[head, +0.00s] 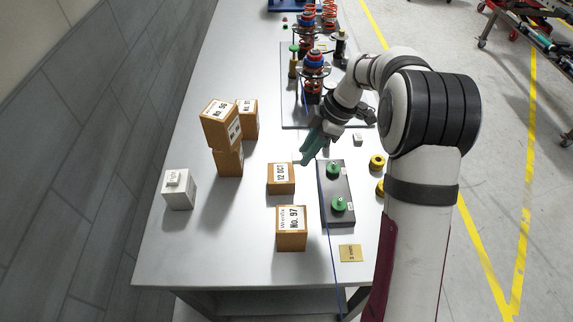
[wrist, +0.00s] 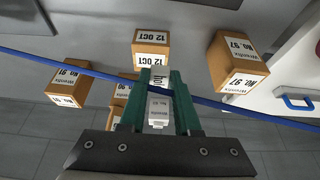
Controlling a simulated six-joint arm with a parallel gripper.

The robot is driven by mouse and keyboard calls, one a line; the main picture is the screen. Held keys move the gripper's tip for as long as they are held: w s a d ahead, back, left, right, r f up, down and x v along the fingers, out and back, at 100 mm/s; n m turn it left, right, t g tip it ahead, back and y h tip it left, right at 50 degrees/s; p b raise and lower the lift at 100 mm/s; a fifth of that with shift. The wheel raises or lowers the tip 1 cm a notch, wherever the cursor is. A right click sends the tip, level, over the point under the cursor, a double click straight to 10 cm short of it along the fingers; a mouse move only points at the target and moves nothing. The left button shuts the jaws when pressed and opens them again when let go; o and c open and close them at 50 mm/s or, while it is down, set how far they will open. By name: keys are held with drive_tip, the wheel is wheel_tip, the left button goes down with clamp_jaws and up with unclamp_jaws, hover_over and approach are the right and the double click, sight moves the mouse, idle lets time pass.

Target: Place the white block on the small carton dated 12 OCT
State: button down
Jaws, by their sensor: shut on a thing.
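The small carton marked 12 OCT (head: 281,178) is orange-brown with a white label and stands on the bench; it also shows at the top of the wrist view (wrist: 151,42). My gripper (head: 301,162) has green fingers angled down just beyond this carton's top. In the wrist view the fingers (wrist: 160,74) are closed on what appears to be a small white labelled block (wrist: 158,82), partly hidden between them. The held block is near the 12 OCT carton in the picture; I cannot tell whether they touch.
A carton marked No. 97 (head: 291,228) stands nearer, and a carton stack (head: 229,161) stands to the left. A white box (head: 179,191) is at the left edge. A dark plate with green knobs (head: 337,188) lies to the right. A blue cable (wrist: 75,68) crosses the wrist view.

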hover_over(283, 173)
drive_tip(key=d, duration=0.1)
drive_tip(key=f, duration=0.3)
drive_tip(key=shift+d+f, duration=0.1)
drive_tip(key=shift+d, duration=0.1)
drive_tip(key=shift+f, duration=1.75)
drive_tip(key=shift+f, duration=0.1)
drive_tip(key=c, duration=0.6)
unclamp_jaws()
drive_tip(key=v, duration=1.2)
drive_tip(key=s+r+m+h, duration=0.1)
drive_tip(key=s+r+m, duration=0.6)
drive_tip(key=s, duration=0.4)
drive_tip(key=s+f+m, duration=0.1)
drive_tip(key=s+m, duration=0.4)
drive_tip(key=s, duration=0.2)
drive_tip(key=s+f+m+h, duration=0.1)
drive_tip(key=s+m, duration=0.5)
drive_tip(key=s, duration=0.2)
drive_tip(key=s+f+m, duration=0.2)
drive_tip(key=s+m, duration=0.3)
drive_tip(key=s, duration=0.3)
drive_tip(key=shift+f+m+h, duration=0.1)
drive_tip(key=shift+m+h, duration=0.3)
